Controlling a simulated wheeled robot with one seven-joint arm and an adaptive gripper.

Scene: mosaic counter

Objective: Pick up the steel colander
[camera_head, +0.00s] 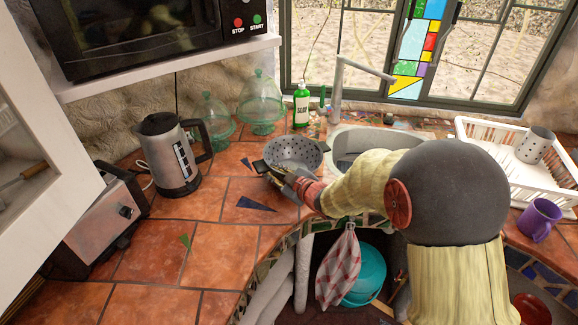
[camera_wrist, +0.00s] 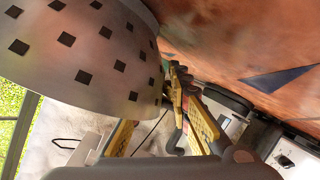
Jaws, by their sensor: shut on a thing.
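The steel colander (camera_head: 293,153) is a grey bowl with dark holes and dark side handles, at the counter beside the sink. Its perforated wall (camera_wrist: 85,50) fills the upper left of the wrist view. My gripper (camera_head: 265,170) reaches it from the front left side and is shut on its near edge. In the wrist view my yellow-sided fingers (camera_wrist: 178,82) close together right against the colander's edge. The exact part between the fingertips is hidden. I cannot tell whether the colander's base touches the tiles.
A kettle (camera_head: 172,155) and toaster (camera_head: 104,222) stand to the left, glass cloches (camera_head: 262,103) and a green soap bottle (camera_head: 301,105) behind. The sink (camera_head: 362,145) and white dish rack (camera_head: 480,157) lie right, with a purple mug (camera_head: 539,220).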

